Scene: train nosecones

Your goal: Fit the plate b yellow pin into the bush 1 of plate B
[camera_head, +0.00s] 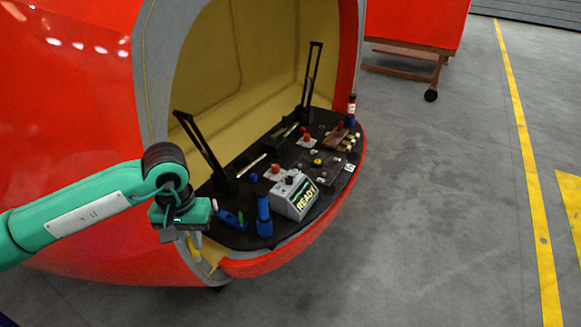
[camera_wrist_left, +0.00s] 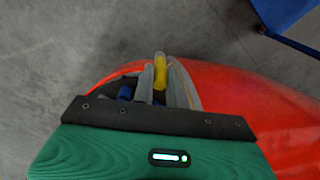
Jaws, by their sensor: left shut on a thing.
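My left gripper (camera_head: 195,242) points down beside the left front rim of the nosecone, off the edge of the black deck (camera_head: 236,238). In the left wrist view its fingers (camera_wrist_left: 160,80) are shut on a yellow pin (camera_wrist_left: 160,66), whose rounded end sticks out past the fingertips. The pin is small and partly hidden in the head view. On the deck are small grey pieces and a yellow-topped piece (camera_head: 317,162). I cannot tell which is plate B or its bush 1. A small white label (camera_head: 349,168) lies at the right deck edge. My right gripper is not in view.
A grey box reading READY (camera_head: 294,195) and a blue upright cylinder (camera_head: 264,215) stand at the deck's front. Red buttons sit on pale plates (camera_head: 277,173). The red shell (camera_head: 290,250) curves around the deck.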

